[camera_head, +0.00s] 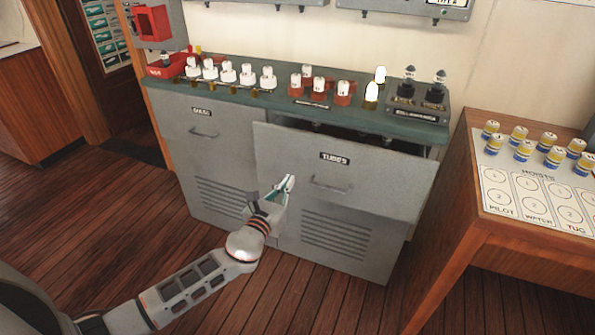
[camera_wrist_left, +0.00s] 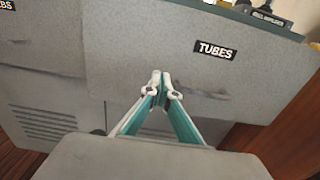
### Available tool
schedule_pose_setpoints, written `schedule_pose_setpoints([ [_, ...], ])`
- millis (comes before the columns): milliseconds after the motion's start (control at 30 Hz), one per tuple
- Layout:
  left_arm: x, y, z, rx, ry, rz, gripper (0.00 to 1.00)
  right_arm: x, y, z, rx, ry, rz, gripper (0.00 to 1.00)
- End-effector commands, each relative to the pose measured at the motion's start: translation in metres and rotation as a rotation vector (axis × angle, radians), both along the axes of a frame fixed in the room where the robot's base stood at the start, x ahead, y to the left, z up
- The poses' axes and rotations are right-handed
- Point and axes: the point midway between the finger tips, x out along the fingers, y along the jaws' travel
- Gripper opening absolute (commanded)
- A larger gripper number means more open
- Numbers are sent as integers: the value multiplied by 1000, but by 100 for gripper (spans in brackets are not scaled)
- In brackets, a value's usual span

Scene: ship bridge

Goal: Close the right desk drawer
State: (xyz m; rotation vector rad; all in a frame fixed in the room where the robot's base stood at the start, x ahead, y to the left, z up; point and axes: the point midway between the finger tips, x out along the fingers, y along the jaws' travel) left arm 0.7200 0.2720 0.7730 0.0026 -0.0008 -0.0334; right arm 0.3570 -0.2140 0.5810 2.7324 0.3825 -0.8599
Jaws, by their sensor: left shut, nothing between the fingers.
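The right desk drawer (camera_head: 385,185) is grey, labelled "TUBES", and stands pulled out from the grey desk (camera_head: 290,233). A dark gap shows behind its top edge. Its bar handle (camera_head: 331,187) is on the front, below the label. My left gripper (camera_head: 289,181) is shut and empty, in front of the drawer face and left of the handle. In the left wrist view the drawer front (camera_wrist_left: 130,55) fills most of the picture, and the shut fingertips (camera_wrist_left: 160,80) are close before it. I cannot tell whether they touch it. My right gripper is not in view.
The left drawer (camera_head: 225,150) looks flush with the desk. Several bulbs and tubes (camera_head: 247,75) stand on the green desktop (camera_head: 165,88). A wooden table (camera_head: 490,237) with several small blue, white and yellow cylinders stands at the right. The wooden floor (camera_head: 95,240) is clear in front.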

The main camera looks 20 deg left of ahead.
Motion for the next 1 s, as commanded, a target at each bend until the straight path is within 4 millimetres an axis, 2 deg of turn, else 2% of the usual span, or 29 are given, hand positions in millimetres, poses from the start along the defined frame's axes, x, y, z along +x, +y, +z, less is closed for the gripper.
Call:
schedule_pose_setpoints([
  [33, 11, -1, -2, -1, 0, 0, 0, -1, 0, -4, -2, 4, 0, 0],
  [200, 40, -2, -3, -1, 3, 0, 0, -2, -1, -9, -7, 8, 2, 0],
  [400, 62, -3, -3, -2, 3, -1, 0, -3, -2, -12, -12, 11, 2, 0],
  [900, 70, -3, -1, -2, 1, -1, 0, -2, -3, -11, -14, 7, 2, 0],
  [1000, 76, -3, -2, -2, 2, 0, 0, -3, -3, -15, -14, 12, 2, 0],
])
